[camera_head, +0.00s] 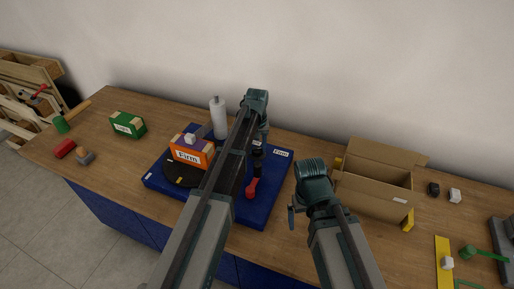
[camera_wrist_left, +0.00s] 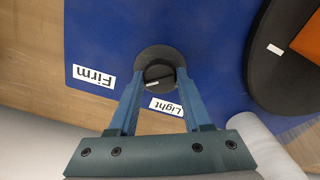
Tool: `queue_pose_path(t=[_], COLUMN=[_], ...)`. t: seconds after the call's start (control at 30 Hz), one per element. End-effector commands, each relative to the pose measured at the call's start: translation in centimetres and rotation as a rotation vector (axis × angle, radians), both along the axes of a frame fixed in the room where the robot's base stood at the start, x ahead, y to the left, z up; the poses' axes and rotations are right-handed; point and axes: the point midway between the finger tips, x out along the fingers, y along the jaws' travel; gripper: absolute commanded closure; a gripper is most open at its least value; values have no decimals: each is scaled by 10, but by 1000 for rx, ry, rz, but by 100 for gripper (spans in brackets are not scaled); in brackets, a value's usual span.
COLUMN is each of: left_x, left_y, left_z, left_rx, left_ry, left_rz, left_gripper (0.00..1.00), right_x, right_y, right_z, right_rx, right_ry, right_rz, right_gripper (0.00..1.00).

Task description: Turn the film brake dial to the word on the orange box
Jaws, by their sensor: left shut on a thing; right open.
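The orange box (camera_head: 188,156) on the blue base (camera_head: 273,193) bears the word "Firm". In the left wrist view, the round black dial (camera_wrist_left: 156,59) sits on the blue base (camera_wrist_left: 205,45), between a "Firm" label (camera_wrist_left: 94,77) and a "Light" label (camera_wrist_left: 167,106). My left gripper (camera_wrist_left: 159,80) is shut on the dial's raised grip, one finger on each side. A small white mark shows on the dial; which word it points to is unclear. In the head view my left gripper (camera_head: 262,134) hides most of the dial. My right gripper (camera_head: 293,215) is open and empty, right of the base.
A white roll (camera_head: 218,118) stands behind the orange box, and a black disc (camera_head: 181,174) lies under it. A red-handled tool (camera_head: 252,188) lies on the base. A green box (camera_head: 128,125) stands left. An open cardboard box (camera_head: 372,196) stands right.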

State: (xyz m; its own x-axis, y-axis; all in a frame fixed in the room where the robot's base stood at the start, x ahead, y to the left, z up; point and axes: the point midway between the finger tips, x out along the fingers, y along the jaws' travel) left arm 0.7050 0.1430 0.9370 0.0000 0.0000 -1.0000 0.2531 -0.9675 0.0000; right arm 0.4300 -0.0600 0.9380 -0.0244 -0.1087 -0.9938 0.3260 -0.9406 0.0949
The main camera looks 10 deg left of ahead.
Motion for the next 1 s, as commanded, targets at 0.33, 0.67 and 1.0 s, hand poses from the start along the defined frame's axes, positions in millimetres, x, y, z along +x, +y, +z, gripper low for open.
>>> queue_pose_path(t=[0.33,0.67,1.0], left_x=[0,0,0], left_y=[0,0,0], left_z=[0,0,0], left_rx=[0,0,0], left_ry=[0,0,0], left_rz=[-122,-138,-137], left_gripper=[100,100,21], right_x=[0,0,0], right_y=[0,0,0], right_z=[0,0,0], right_rx=[0,0,0], right_ry=[0,0,0], right_rz=[0,0,0], right_gripper=[0,0,0])
